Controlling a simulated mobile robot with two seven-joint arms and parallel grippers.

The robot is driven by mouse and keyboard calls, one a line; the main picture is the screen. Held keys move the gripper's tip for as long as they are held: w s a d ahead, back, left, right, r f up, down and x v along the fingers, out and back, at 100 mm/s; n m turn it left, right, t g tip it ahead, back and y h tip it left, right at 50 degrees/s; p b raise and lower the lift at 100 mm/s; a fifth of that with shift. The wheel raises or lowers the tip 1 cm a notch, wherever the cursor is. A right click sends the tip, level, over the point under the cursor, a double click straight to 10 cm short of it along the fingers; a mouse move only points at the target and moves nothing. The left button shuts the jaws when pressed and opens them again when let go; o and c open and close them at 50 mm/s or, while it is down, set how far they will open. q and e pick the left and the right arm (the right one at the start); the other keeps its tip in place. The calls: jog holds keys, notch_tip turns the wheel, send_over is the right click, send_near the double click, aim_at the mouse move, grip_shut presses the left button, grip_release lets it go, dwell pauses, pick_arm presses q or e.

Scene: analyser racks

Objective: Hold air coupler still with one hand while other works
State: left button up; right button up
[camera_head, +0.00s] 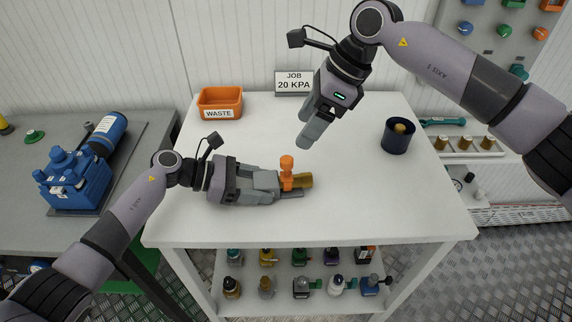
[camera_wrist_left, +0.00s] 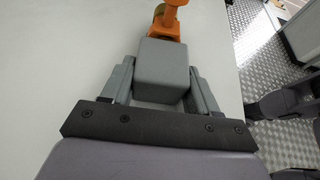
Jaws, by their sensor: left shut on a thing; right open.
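The air coupler appears as a grey block (camera_head: 265,181) with an orange upright part (camera_head: 287,172) and a brass end (camera_head: 304,180), low over or on the white table. My left gripper (camera_head: 262,189) is shut on the grey block. The left wrist view shows the grey block (camera_wrist_left: 165,72) between both fingers, the orange part (camera_wrist_left: 168,20) beyond it and the brass mostly hidden. My right gripper (camera_head: 308,134) is above the table, up and right of the coupler, fingers pointing down and apart from it. It is open, though its fingers overlap in this view; it holds nothing visible.
A dark blue cup (camera_head: 397,140) with a brass piece inside stands at the table's right. An orange WASTE bin (camera_head: 220,103) and a "JOB 20 KPA" sign (camera_head: 294,83) are at the back. A rack (camera_head: 470,153) with brass fittings stands beyond the right edge. The front right tabletop (camera_head: 390,205) is clear.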

aim_at(287, 158)
jog(key=shift+n+y, duration=0.3)
jog(key=shift+n, duration=0.3)
jog(key=shift+d+f+x, duration=0.1)
jog(key=shift+d+x, duration=0.05)
jog(key=shift+x, duration=1.55)
jog(key=shift+d+f+x, duration=0.1)
jog(key=shift+d+x, duration=0.05)
jog(key=shift+x, duration=1.55)
jog(key=shift+d+f+x, duration=0.1)
jog(key=shift+d+x, duration=0.1)
jog(key=shift+x, duration=1.55)
jog(key=shift+r, duration=0.1)
jog(key=shift+c, duration=0.3)
jog(key=shift+w, duration=0.1)
jog(key=c, duration=1.1)
